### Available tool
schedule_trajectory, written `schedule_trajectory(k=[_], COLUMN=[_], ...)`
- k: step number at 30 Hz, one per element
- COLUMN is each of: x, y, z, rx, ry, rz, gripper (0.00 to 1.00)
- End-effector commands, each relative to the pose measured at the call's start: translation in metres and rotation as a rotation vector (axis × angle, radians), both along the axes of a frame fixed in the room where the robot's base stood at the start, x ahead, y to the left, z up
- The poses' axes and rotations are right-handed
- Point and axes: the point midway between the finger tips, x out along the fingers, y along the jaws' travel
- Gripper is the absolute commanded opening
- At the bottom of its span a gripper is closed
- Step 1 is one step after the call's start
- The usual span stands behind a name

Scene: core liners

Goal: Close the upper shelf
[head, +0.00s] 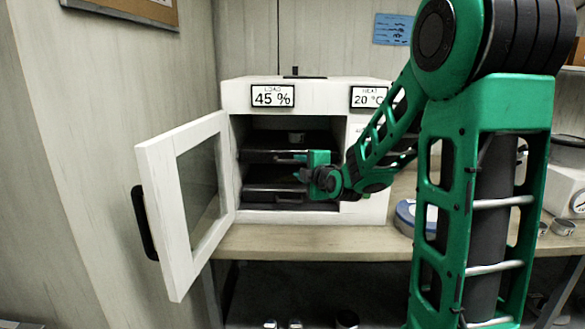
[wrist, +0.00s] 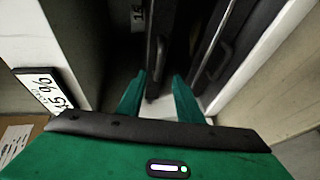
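The white oven-like cabinet (head: 232,97) stands on the bench with its windowed door (head: 153,185) swung wide open to the left. Inside, a dark upper shelf (head: 262,156) with a bar handle sits above a similar lower shelf (head: 268,195). How far each shelf is pulled out is hard to tell. My gripper (head: 312,172) is at the cabinet opening, at the right part of the shelf fronts. In the wrist view my gripper (wrist: 158,80) has its fingers apart, with the upper shelf's front (wrist: 153,55) showing between and beyond them. Contact cannot be told. The lower shelf (wrist: 212,60) is to its right there.
A small container (head: 296,137) appears on the upper shelf. Two displays, reading 45 % (head: 272,96) and 20 °C (head: 368,97), are above the opening. A round blue-and-white object (head: 406,213) lies on the bench right of the cabinet. The open door bounds the left side.

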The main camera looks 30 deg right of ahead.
Motion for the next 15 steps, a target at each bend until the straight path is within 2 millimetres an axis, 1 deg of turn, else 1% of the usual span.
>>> schedule_trajectory(k=[1,6,15], x=[-0.007,-0.019,-0.021], y=[0.000,0.002,0.002], z=[0.002,0.003,0.004], rx=[0.001,0.000,0.000], ry=[-0.001,0.001,0.001], rz=[-0.001,-0.001,-0.001], gripper=[0.33,0.33,0.33])
